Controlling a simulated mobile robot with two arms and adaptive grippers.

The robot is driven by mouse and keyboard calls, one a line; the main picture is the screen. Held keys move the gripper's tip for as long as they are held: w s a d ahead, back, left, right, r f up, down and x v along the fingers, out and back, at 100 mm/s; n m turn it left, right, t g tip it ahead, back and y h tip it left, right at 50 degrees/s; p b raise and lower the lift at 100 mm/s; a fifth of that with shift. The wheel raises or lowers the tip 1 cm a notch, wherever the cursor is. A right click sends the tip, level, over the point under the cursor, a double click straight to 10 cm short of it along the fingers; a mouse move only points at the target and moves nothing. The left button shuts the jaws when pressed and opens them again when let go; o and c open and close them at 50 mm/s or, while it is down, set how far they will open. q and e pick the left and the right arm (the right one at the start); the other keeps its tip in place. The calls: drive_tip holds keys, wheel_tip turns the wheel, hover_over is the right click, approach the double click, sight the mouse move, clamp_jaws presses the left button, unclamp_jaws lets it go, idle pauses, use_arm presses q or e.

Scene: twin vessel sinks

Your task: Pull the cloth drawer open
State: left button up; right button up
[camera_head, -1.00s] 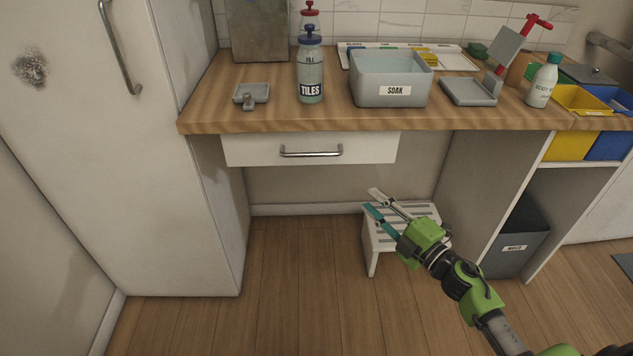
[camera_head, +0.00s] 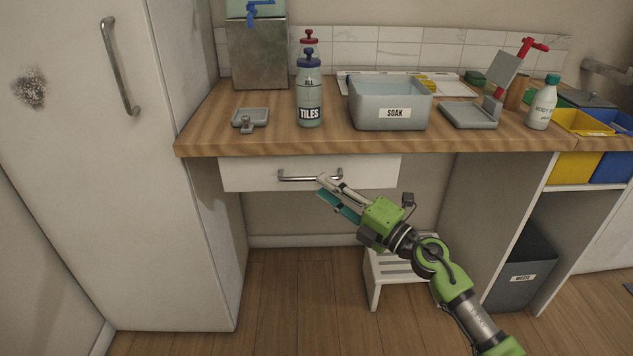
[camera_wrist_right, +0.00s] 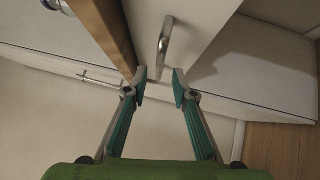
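The white cloth drawer (camera_head: 240,174) sits under the wooden counter in the head view, and its front looks shut. Its metal bar handle (camera_head: 298,178) runs across the middle of the front. My right gripper (camera_head: 327,189) is in front of the drawer at the handle's right end. In the right wrist view, the handle (camera_wrist_right: 165,45) lies ahead of the open fingers (camera_wrist_right: 160,84), between their lines and a little beyond the tips. The fingers look empty and apart from the handle. My left gripper does not show.
The wooden counter (camera_head: 270,143) overhangs just above the drawer. On it stand a TILES bottle (camera_head: 309,92) and a SOAK tub (camera_head: 390,105). A white step stool (camera_head: 385,270) stands below my right arm. A tall white cabinet (camera_head: 150,200) borders the left.

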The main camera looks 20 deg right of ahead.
sight(314, 180)
drive_tip(key=x, duration=0.3)
drive_tip(key=shift+w+a, duration=0.25)
drive_tip(key=shift+w, duration=0.1)
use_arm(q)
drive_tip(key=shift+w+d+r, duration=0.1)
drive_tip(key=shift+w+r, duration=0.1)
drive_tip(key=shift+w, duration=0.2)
use_arm(e)
clamp_jaws()
